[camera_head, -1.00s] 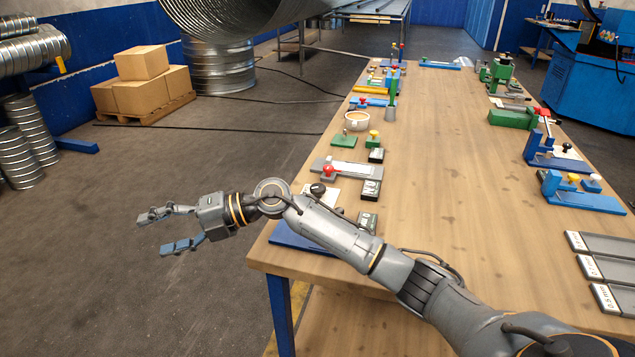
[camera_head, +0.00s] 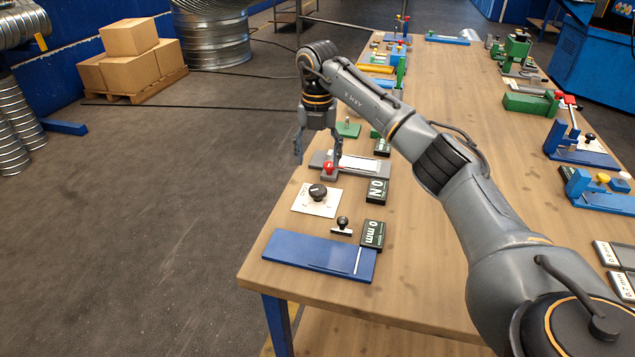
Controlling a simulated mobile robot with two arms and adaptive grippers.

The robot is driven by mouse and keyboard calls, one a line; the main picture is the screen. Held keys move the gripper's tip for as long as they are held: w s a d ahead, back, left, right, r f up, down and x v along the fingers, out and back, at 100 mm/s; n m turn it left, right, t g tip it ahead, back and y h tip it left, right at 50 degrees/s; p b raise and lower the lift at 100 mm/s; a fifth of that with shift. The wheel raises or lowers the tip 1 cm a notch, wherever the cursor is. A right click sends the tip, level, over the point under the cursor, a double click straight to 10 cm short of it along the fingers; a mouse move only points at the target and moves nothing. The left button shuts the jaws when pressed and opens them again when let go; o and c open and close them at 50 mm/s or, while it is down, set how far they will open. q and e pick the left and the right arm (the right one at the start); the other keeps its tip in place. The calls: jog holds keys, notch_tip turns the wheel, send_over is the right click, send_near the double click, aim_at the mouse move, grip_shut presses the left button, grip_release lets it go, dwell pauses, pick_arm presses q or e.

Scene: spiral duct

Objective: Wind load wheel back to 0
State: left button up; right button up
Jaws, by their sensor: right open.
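A black round knob (camera_head: 317,192) sits on a white square plate (camera_head: 305,204) with markings too small to read; it is the wheel-like part nearest the readout marked N. My left gripper is out of view.
A blue plate (camera_head: 310,253), a small black-handled stamp-like piece (camera_head: 342,226) and a 0 mm readout (camera_head: 373,234) are at the near table corner. A green block (camera_head: 347,129) is behind the gripper.

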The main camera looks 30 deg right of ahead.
send_over(318, 189)
notch_tip(318, 189, down, 4)
jog(key=shift+f, duration=0.25)
notch_tip(318, 189, down, 4)
jog(key=shift+r+p, duration=0.2)
jog(key=shift+p, duration=0.15)
jog(key=shift+f, duration=0.65)
jog(key=shift+c, duration=1.1)
jog(key=c, duration=0.9)
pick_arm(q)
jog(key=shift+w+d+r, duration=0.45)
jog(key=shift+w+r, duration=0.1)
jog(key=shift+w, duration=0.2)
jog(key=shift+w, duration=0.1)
pick_arm(e)
jog(key=shift+n, duration=0.3)
